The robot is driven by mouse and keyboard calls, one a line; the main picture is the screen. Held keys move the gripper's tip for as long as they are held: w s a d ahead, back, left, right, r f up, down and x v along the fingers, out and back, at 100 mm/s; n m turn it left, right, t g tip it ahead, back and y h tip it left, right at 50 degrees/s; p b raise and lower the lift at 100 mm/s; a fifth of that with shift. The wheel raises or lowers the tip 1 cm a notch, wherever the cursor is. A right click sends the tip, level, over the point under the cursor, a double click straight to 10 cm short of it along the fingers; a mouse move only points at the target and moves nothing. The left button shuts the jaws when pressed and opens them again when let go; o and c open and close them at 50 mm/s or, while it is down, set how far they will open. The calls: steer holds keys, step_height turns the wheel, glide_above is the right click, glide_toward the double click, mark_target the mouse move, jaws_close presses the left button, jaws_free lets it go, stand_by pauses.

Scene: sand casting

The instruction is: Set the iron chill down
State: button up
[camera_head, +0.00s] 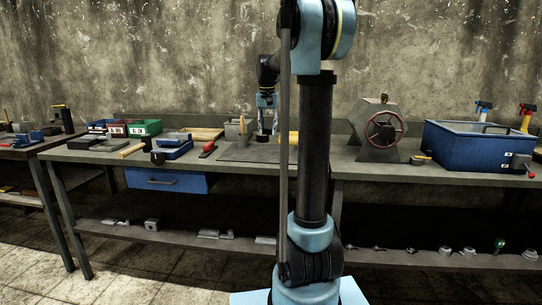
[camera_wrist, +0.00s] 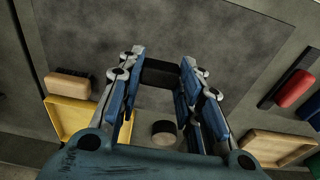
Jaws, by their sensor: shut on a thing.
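My gripper (camera_wrist: 164,62) is shut on a dark block, the iron chill (camera_wrist: 160,73), which sits between the fingertips in the wrist view. In the head view my gripper (camera_head: 266,117) points down over the grey plate (camera_head: 236,153) on the workbench. The dark chill (camera_head: 263,138) shows at its tips, close to the plate. I cannot tell whether it touches the plate. The plate also fills the middle of the wrist view (camera_wrist: 225,45).
A yellow tray (camera_wrist: 62,118) and a brown brush (camera_wrist: 68,84) lie left of the fingers. A wooden tray (camera_wrist: 275,147) and a red-handled tool (camera_wrist: 295,88) lie right. A hexagonal drum (camera_head: 378,130) and blue bin (camera_head: 468,150) stand right on the bench.

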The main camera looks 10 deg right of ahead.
mark_target(268, 156)
steer(key=shift+f, duration=5)
steer(key=o, duration=1.1)
steer(key=shift+f, duration=0.1)
steer(key=shift+o, duration=0.2)
